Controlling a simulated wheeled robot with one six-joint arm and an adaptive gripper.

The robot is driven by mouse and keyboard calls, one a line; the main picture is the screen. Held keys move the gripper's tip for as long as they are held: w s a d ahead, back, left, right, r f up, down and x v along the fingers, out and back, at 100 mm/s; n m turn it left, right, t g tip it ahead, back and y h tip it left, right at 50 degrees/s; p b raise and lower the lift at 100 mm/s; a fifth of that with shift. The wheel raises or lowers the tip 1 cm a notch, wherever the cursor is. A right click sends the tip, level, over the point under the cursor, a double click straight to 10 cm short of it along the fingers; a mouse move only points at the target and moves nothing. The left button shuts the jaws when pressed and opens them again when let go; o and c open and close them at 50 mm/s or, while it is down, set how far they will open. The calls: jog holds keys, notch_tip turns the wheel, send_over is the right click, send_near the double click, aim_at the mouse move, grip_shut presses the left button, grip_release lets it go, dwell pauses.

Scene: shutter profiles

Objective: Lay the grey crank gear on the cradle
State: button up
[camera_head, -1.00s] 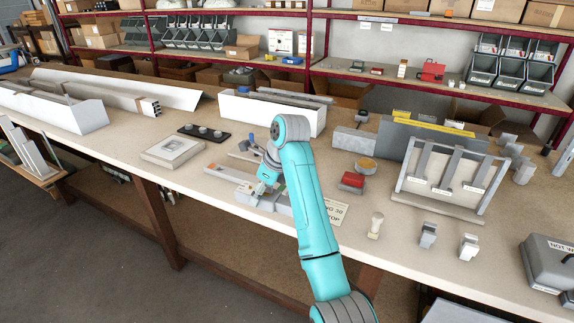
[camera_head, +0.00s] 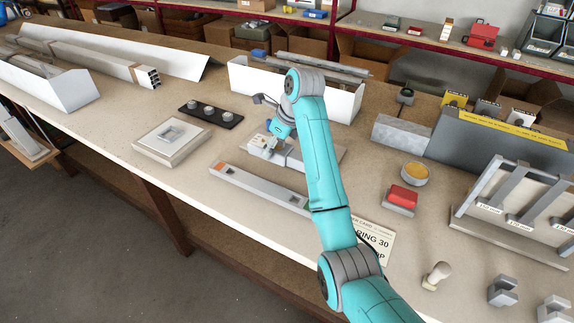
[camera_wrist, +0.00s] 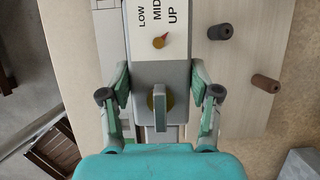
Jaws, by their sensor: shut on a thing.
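The grey crank gear (camera_wrist: 145,72) fills the middle of the wrist view. It has a white LOW/MID/UP label, a red pointer and a brass disc with a grey key. My gripper (camera_wrist: 160,104) is shut on it, one finger on each side. In the head view my gripper (camera_head: 281,131) points down at the gear (camera_head: 263,145), partly behind my arm.
A long grey bar (camera_head: 245,183) lies in front. A pale block with a square recess (camera_head: 170,139) and a black strip with knobs (camera_head: 211,114) lie left. A white trough (camera_head: 343,103) stands behind. A red-topped block (camera_head: 402,197) and a yellow-topped tin (camera_head: 415,173) are right.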

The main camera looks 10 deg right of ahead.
notch_tip(320, 180, down, 7)
jog(key=shift+f, duration=0.15)
dwell(0.4)
jog(key=o, duration=1.2)
jog(key=shift+f, duration=0.1)
jog(key=shift+c, duration=0.2)
